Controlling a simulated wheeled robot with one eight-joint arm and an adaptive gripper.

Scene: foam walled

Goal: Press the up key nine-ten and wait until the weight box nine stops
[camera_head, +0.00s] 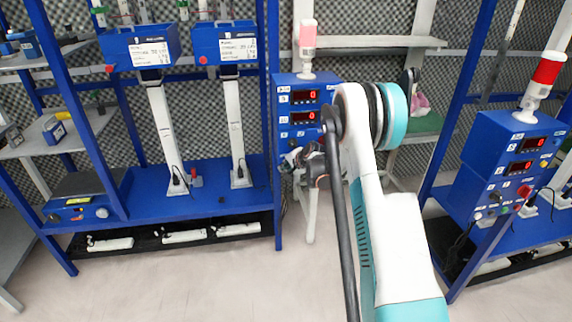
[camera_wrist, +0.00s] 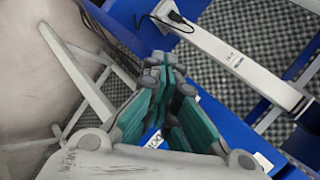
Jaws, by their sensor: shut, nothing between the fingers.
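A blue control box (camera_head: 303,110) with two red number displays and small buttons stands mid-frame in the head view. My arm and gripper hide its lower right part, and I cannot make out which button is the up key nine-ten. My gripper (camera_head: 312,165) is shut and empty, low in front of this box; contact with a button cannot be told. In the wrist view its closed fingers (camera_wrist: 165,85) also show. Two blue weight boxes, a left one (camera_head: 140,46) and a right one (camera_head: 224,43), sit high on white columns. Their labels are too small to tell which is nine.
A pink-and-white lamp (camera_head: 307,45) tops the middle control box. A second control box (camera_head: 508,165) with a red lamp (camera_head: 548,70) stands at the right. Blue frame posts (camera_head: 273,130) flank the left bench. The pale floor in front is clear.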

